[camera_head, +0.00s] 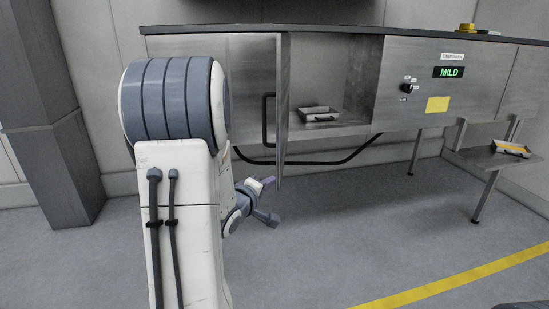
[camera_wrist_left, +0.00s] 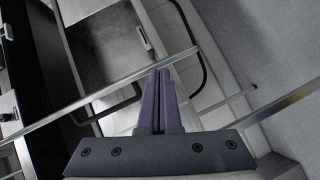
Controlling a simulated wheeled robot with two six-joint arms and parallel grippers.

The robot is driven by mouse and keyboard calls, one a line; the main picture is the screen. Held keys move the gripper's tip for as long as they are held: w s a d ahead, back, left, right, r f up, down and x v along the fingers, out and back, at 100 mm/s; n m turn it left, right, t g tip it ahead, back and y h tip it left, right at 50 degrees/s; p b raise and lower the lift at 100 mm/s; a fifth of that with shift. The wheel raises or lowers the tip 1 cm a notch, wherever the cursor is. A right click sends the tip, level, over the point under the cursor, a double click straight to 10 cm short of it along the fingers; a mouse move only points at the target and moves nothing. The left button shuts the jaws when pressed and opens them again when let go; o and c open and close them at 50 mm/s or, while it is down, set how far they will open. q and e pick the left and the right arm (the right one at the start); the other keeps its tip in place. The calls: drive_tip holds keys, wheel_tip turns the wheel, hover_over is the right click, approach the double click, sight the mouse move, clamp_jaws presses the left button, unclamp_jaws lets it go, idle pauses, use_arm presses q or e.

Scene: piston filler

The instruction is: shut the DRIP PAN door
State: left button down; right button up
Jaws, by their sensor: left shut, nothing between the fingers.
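The door (camera_head: 283,90) of the steel cabinet stands open, swung out toward me, with its narrow edge facing me. Its dark bar handle (camera_head: 266,120) is on the left face; a dark bar handle (camera_wrist_left: 108,112) also shows in the left wrist view. No door label is readable. The open compartment (camera_head: 345,75) holds a small metal pan (camera_head: 319,115) with a dark handle. My left gripper (camera_head: 270,181) is low, near the door's bottom edge. Its purple fingers (camera_wrist_left: 159,98) are shut and empty; contact with the door cannot be told. My right gripper is not in view.
A control panel right of the compartment has a black knob (camera_head: 407,88), a green MILD display (camera_head: 449,72) and a yellow note (camera_head: 437,105). A side shelf (camera_head: 480,157) sticks out at right. A dark hose (camera_head: 345,161) hangs below the cabinet. The floor in front is clear.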

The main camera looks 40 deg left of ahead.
use_arm(q)
drive_tip(key=s+a+r+n+t+y, duration=0.1)
drive_tip(key=s+a+r+n+t, duration=0.1)
drive_tip(key=s+a+n, duration=0.3)
drive_tip(key=w+p, duration=0.3)
drive_tip(key=w, duration=0.9)
drive_tip(key=shift+w+a+r+m+y+p, duration=0.2)
drive_tip(key=shift+a+r+m+y+p, duration=0.1)
drive_tip(key=shift+r+m+y, duration=0.1)
drive_tip(key=shift+d, duration=0.1)
